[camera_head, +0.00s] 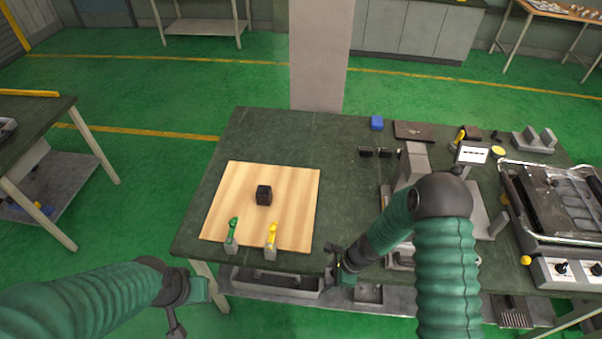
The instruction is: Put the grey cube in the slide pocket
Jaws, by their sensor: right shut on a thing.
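A dark grey, nearly black cube (264,195) sits on the light wooden board (291,185), near its middle, with no gripper touching it. My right gripper (334,254) is at the table's front edge, right of the board and apart from the cube. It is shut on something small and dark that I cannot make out. My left gripper (180,318) is low at the left, in front of the table, with its jaws unclear. A grey fixture (414,162) with an upright block stands right of the board, partly hidden by my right arm. I cannot pick out the slide pocket.
A green-handled (232,232) and a yellow-handled clamp (271,238) stand on the board's front edge. A grill-like appliance (560,205) fills the right. Bare tabletop lies behind the board.

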